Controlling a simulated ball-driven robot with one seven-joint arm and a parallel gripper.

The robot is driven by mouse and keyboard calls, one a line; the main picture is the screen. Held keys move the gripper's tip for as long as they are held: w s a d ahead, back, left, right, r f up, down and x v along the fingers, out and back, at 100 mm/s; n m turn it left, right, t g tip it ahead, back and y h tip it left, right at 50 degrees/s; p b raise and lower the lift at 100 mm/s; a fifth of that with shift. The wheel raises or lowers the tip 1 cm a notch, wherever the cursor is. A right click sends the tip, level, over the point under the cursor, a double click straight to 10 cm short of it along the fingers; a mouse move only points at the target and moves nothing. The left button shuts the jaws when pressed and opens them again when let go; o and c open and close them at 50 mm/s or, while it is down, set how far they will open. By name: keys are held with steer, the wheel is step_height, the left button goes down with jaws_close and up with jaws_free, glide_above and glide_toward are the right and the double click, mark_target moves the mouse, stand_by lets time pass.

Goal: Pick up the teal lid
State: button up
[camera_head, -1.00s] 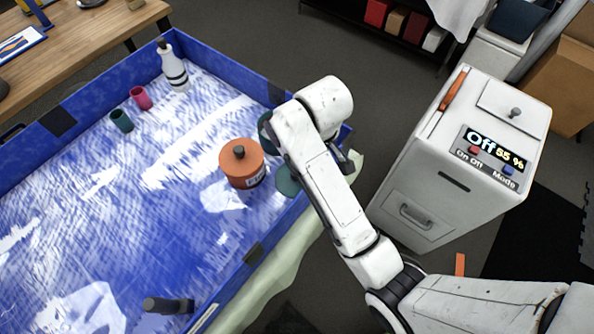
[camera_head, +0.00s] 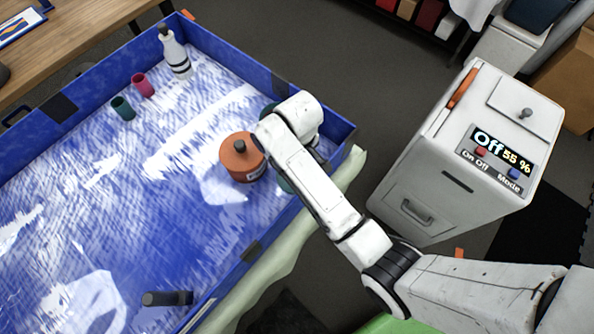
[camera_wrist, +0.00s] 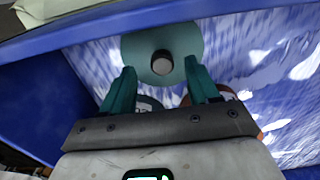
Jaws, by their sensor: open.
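The teal lid (camera_wrist: 190,40) is a round disc with a dark knob (camera_wrist: 162,62), lying flat on the blue tray floor near a tray wall in the wrist view. In the head view only a sliver of the lid (camera_head: 285,187) shows beside the orange pot; my arm covers the rest. My gripper (camera_wrist: 160,70) is open, its two teal fingers on either side of the knob in the picture. I cannot tell the height gap between fingertips and knob. In the head view my gripper is mostly hidden behind the arm.
An orange pot (camera_head: 240,160) with a dark-knobbed lid stands just left of the teal lid. A teal object (camera_head: 268,109) is partly hidden behind my arm. The blue tray wall (camera_head: 335,150) is close on the right. Cups and a white bottle (camera_head: 175,55) stand farther off.

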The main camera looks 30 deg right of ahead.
steer(key=shift+w+a+f, duration=0.15)
steer(key=shift+f, duration=1.95)
steer(key=c, duration=1.1)
steer(key=shift+r, duration=0.1)
